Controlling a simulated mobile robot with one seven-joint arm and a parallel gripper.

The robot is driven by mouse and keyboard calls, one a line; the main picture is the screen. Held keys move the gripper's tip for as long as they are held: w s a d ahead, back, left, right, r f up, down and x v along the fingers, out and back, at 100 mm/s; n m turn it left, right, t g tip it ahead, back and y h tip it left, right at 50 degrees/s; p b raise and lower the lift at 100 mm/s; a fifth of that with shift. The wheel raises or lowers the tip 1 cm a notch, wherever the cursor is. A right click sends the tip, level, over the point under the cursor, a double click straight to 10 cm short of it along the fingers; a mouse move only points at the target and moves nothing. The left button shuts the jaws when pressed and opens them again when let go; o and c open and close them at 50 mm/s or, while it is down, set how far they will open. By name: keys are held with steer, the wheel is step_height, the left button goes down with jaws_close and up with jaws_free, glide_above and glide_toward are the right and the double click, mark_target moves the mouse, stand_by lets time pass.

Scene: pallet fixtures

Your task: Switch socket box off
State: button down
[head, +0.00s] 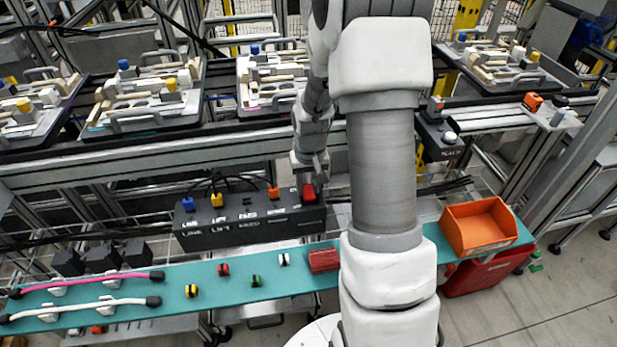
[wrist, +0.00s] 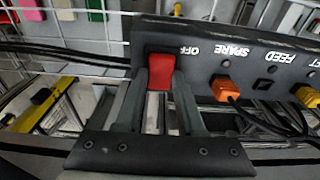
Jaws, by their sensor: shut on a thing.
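The socket box (head: 250,233) is a long dark box behind the teal shelf in the head view; its dark face (wrist: 225,50) also shows in the wrist view. Its upside-down labels there read OFF, SPARE and FEED. A red switch piece (head: 309,193) sits at the box's right end; in the wrist view the red piece (wrist: 160,88) is beside OFF. My gripper (head: 310,177) reaches down onto it from behind. In the wrist view my gripper (wrist: 160,72) has a finger on each side of the red piece and is shut on it. Whether the piece is tilted I cannot tell.
Blue (head: 188,204), yellow (head: 217,200) and orange (head: 273,192) plugs with black cables stand in the box, left of my gripper. The teal shelf (head: 220,312) in front carries cables and small coloured parts. An orange bin (head: 478,226) is at right. Pallets line the back.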

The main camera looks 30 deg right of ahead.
steer(key=shift+w+g+p, duration=0.2)
steer(key=shift+g+p, duration=0.5)
steer(key=shift+p, duration=0.1)
steer(key=c, duration=0.5)
jaws_free()
step_height(320, 180, up, 18)
steer(key=p, duration=0.3)
steer(key=shift+d+f, duration=0.1)
steer(key=shift+f, duration=0.15)
step_height(320, 180, up, 8)
steer(key=t+p, duration=0.1)
steer(key=p, duration=0.2)
glide_above(308, 190)
steer(key=s+a, duration=0.3)
steer(key=a, duration=0.1)
steer(key=s+a+r+n+t+p, duration=0.1)
steer(key=s+a+r+p, duration=0.1)
steer(key=s+a+r, duration=0.1)
steer(key=s+a+r+n+t+p, duration=0.1)
steer(key=s+a+r+t, duration=0.1)
steer(key=s+r, duration=0.4)
steer(key=s+a+r+n+t+p, duration=0.1)
steer(key=s+a+r, duration=0.3)
steer(key=s, duration=0.4)
steer(key=shift+s+r+t+p, duration=0.15)
steer(key=shift+r+t+p, duration=0.15)
steer(key=shift+r+p, duration=0.35)
